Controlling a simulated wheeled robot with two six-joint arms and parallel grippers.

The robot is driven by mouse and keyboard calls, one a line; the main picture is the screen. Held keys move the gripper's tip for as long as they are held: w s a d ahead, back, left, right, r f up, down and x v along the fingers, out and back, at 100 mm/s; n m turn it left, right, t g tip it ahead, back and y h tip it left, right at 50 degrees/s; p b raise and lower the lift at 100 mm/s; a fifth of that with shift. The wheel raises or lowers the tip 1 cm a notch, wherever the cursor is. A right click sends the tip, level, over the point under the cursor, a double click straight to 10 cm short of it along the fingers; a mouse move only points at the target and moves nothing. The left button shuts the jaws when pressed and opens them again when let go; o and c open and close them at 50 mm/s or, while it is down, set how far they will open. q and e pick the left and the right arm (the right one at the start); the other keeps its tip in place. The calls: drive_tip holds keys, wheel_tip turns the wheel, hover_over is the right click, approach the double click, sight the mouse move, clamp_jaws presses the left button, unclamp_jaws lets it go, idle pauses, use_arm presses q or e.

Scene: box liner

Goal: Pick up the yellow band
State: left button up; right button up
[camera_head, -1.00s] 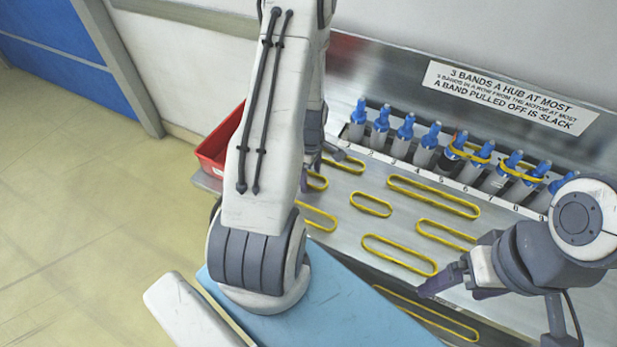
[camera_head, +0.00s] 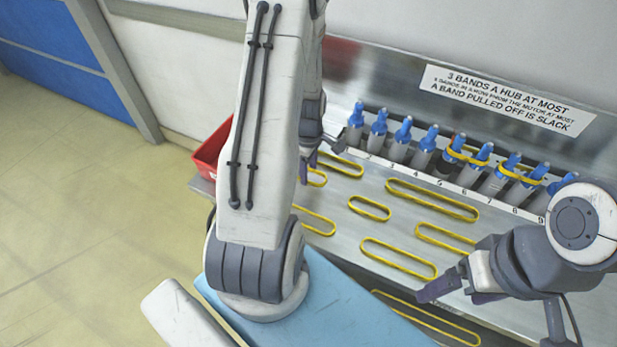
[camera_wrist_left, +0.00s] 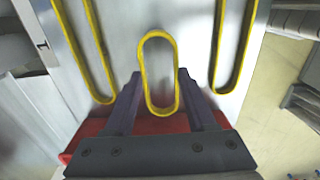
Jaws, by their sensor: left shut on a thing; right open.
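My left gripper (camera_head: 318,160) is at the left end of the metal bench. In the left wrist view, its two dark fingers (camera_wrist_left: 159,85) are shut on a short yellow band (camera_wrist_left: 145,72), one finger along each long side. The far end of this band sticks out past the fingertips. In the head view, the same band (camera_head: 318,184) is partly hidden behind my left arm. I cannot tell whether it is clear of the bench. My right gripper (camera_head: 452,291) is open and empty, over the front right of the bench.
Other yellow bands lie on the bench (camera_head: 345,236), among them a short one (camera_head: 369,217) and a long one (camera_head: 432,200). Behind stands a numbered row of blue-topped hubs (camera_head: 403,132); some at the right carry bands (camera_head: 468,159). A red bin (camera_head: 208,155) is at the left end.

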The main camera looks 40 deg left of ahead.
use_arm(q)
drive_tip(key=w+d+r+b, duration=0.1)
drive_tip(key=w+d+r, duration=0.5)
drive_tip(key=d, duration=0.4)
drive_tip(key=shift+w+r+b, duration=0.2)
drive_tip(key=shift+r+b, duration=0.1)
drive_tip(key=shift+r, duration=0.25)
